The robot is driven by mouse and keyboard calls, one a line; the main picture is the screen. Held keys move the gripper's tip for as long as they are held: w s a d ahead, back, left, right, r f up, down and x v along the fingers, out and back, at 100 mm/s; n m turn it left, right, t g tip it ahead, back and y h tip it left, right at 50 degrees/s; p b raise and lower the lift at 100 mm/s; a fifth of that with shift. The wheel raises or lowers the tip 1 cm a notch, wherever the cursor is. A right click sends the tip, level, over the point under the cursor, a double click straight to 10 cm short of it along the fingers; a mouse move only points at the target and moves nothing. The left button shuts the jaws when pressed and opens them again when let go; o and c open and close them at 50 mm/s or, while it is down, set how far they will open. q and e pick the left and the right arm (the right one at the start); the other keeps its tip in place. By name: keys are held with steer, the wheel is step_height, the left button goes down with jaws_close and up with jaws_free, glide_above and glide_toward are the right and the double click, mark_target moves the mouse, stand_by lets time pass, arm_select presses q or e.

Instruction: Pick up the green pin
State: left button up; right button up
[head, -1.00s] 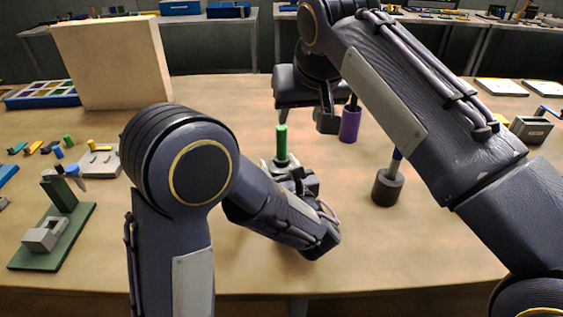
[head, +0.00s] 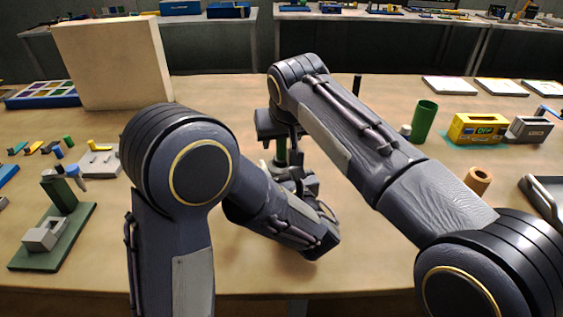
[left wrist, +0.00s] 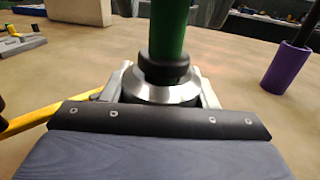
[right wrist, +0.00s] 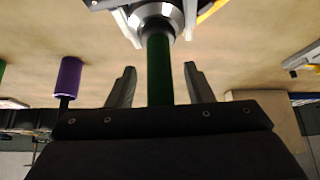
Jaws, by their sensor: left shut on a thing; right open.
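The green pin (head: 281,150) stands upright in a silver holder with a black collar. My left gripper (left wrist: 163,88) is shut on the silver holder (left wrist: 168,92), and the pin (left wrist: 168,28) rises from the collar. My right gripper (right wrist: 160,78) points down from above, open. Its two fingers are on either side of the green pin (right wrist: 159,68), with a gap visible on each side. In the head view my right arm and hand hide the pin's upper part.
A purple cup (left wrist: 288,68) with a dark pin stands behind, right of the holder. A green cup (head: 424,120), a yellow case (head: 478,128) and a brown cylinder (head: 478,180) stand at the right. A large beige block (head: 113,65) stands at back left.

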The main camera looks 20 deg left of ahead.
steer(key=shift+w+a+f, duration=0.15)
steer(key=shift+f, duration=0.15)
steer(key=shift+c, duration=0.5)
jaws_close()
steer(key=shift+r, duration=0.1)
steer(key=shift+r, duration=4.95)
